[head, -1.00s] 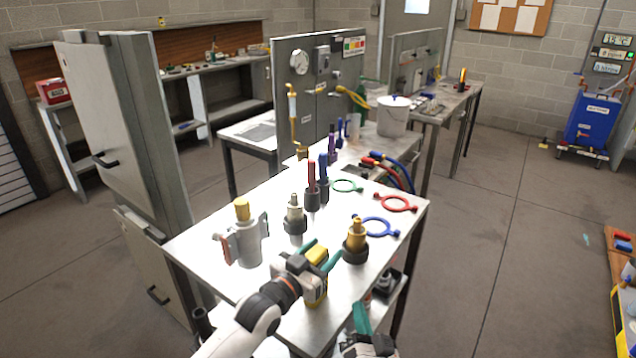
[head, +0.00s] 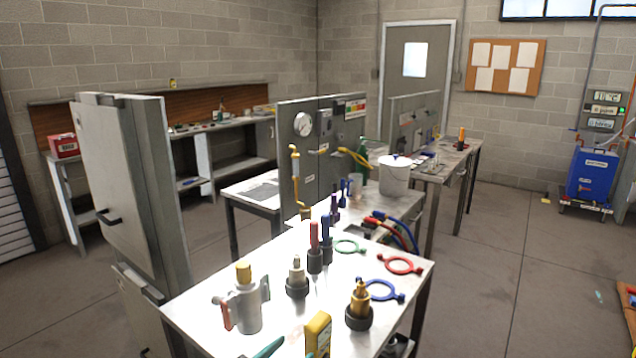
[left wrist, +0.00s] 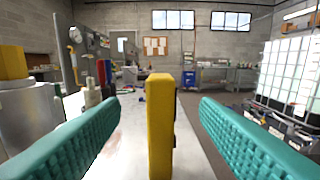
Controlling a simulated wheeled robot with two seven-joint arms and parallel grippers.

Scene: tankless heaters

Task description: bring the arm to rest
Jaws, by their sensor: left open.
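My left gripper (left wrist: 158,118) is open, with teal ribbed fingers spread on both sides of the picture in the left wrist view. A yellow, upright, block-like device (left wrist: 160,125) stands in front of and between the fingers, with gaps on both sides. In the head view this yellow device (head: 318,334) is at the near edge of the metal table, cut by the picture's bottom. My right gripper is not in view.
On the table (head: 215,293) stand a grey canister with a yellow cap (head: 246,305), a brass fitting (head: 359,300), a silver fitting (head: 297,278) and red and blue-handled tools. Coloured rings (head: 402,264) lie at the right. A tall grey cabinet (head: 125,190) is at the left.

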